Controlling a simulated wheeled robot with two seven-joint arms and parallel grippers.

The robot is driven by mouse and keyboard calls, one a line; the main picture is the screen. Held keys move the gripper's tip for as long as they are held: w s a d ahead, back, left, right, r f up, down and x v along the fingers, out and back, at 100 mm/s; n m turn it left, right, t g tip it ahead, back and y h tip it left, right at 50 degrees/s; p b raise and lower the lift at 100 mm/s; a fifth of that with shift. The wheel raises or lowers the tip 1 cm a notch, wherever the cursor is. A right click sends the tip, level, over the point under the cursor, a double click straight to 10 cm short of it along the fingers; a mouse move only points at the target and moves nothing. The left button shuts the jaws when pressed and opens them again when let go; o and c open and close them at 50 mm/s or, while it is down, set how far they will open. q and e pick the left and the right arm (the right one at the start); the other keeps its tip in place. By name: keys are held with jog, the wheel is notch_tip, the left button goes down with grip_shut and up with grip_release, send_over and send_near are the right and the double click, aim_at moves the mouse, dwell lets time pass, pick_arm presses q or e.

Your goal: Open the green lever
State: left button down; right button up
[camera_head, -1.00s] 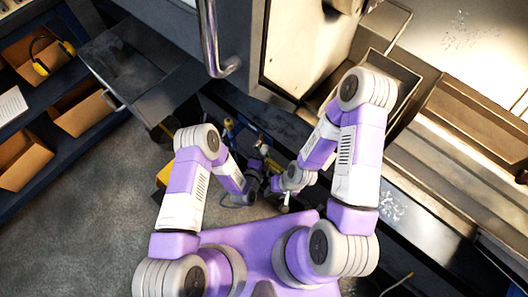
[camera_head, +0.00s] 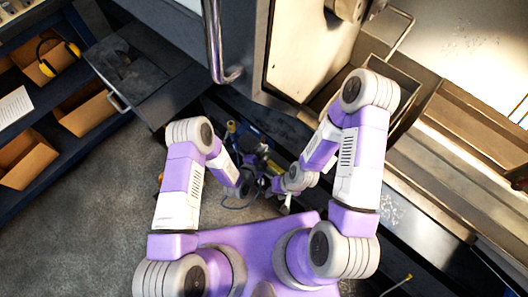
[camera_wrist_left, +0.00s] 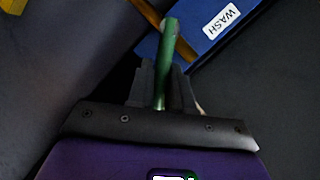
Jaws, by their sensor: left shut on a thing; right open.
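The green lever (camera_wrist_left: 168,50) stands between the two dark fingers of my left gripper (camera_wrist_left: 163,78) in the left wrist view. The gripper is shut on it, and its upper end sticks out past the fingertips. In the head view my left gripper (camera_head: 257,178) is small and dark, low in front of the machine, and I cannot make out the lever there. My right gripper (camera_head: 283,194) is just below and right of it in the head view. It is open, though its fingers are hard to see.
The machine's door handle (camera_head: 216,50) is above the arms. An open dark tray (camera_head: 140,70) juts out at upper left, near shelves with cardboard boxes (camera_head: 85,112). Grey floor (camera_head: 90,230) is clear at lower left.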

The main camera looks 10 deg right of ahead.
pick_arm(q)
jog(key=c, duration=1.1)
grip_release()
jog(key=p+v, duration=0.2)
jog(key=v, duration=0.5)
jog(key=shift+s+a, duration=0.15)
jog(key=shift+s, duration=0.1)
